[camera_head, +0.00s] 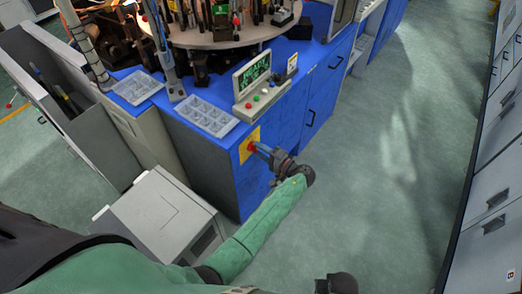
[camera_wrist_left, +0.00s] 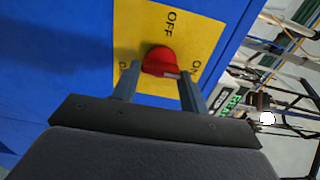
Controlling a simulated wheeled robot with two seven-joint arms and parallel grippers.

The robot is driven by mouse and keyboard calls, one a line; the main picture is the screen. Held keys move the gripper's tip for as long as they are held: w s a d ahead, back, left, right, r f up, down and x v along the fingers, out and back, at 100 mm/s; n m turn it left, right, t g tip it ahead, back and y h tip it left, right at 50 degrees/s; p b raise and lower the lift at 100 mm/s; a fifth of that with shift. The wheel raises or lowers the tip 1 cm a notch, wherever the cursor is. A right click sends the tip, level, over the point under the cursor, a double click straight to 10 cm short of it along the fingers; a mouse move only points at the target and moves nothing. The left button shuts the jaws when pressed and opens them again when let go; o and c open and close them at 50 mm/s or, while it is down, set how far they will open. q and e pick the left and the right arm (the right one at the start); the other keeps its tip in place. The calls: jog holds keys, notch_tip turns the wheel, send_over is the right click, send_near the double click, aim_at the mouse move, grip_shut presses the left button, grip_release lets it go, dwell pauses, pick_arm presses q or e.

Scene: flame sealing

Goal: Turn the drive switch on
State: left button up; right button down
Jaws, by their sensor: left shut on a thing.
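The drive switch is a red knob (camera_head: 252,147) on a yellow plate (camera_head: 246,138) on the side of the blue cabinet. In the left wrist view the red knob (camera_wrist_left: 159,61) shows in front of the yellow plate (camera_wrist_left: 197,42), which reads OFF at the top and ON at the right. A pale mark shows at the knob's lower right. My left gripper (camera_head: 259,149) is at the switch, shut on the knob, one finger on each side, as the left wrist view (camera_wrist_left: 158,78) shows. The knob's lower edge is partly hidden.
The blue cabinet (camera_head: 205,160) carries a small screen (camera_head: 252,75) with buttons, clear trays (camera_head: 206,115) and a round machine table (camera_head: 215,38). A grey box (camera_head: 155,215) stands at lower left. Open green floor (camera_head: 380,150) lies to the right, up to grey drawers (camera_head: 495,195).

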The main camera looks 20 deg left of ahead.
jog(key=shift+f, duration=0.2)
dwell(0.3)
pick_arm(q)
jog(key=o, duration=1)
jog(key=b+v, duration=0.2)
jog(key=v, duration=0.5)
jog(key=shift+s+d+b, duration=0.1)
jog(key=shift+d+b, duration=0.25)
jog(key=shift+d, duration=0.05)
pick_arm(e)
notch_tip(320, 180, up, 12)
jog(key=shift+w+a+f, duration=0.2)
jog(key=shift+a+f, duration=0.05)
jog(key=shift+a, duration=0.05)
